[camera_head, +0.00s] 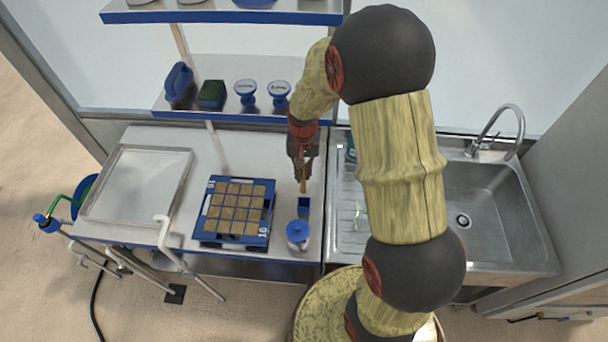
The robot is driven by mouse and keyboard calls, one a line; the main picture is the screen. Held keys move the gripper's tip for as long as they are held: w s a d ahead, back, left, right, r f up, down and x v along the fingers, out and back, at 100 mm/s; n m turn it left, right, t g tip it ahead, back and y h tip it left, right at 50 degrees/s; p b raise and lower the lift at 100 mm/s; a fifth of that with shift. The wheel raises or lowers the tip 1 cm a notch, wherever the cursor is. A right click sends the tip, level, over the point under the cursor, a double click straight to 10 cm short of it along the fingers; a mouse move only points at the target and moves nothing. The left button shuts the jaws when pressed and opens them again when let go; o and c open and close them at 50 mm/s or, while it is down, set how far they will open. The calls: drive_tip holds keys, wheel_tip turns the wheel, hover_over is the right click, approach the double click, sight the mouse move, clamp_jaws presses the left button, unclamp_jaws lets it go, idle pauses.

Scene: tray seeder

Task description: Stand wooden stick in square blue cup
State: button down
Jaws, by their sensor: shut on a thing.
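My gripper (303,165) points down above the right part of the bench and is shut on the wooden stick (303,184). The stick is small, brown and roughly upright, with its lower end showing below the fingers. The square blue cup (304,207) stands on the bench just below the stick in the picture. The stick's lower end appears above or slightly behind the cup. I cannot tell whether it reaches the cup's opening.
A blue tray (233,241) with brown cells lies left of the cup. A white and blue round container (298,234) stands just in front of the cup. A sink (485,262) is at the right. A shelf (225,117) with several items is behind.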

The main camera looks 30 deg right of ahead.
sight(304, 191)
drive_tip(key=shift+d, duration=0.1)
drive_tip(key=shift+f, duration=0.15)
drive_tip(key=shift+f+b, duration=3.7)
drive_tip(key=shift+f, duration=1.9)
drive_tip(key=c, duration=1.8)
unclamp_jaws()
drive_tip(key=shift+r, duration=0.1)
wheel_tip(304, 191, up, 12)
drive_tip(key=shift+f, duration=0.1)
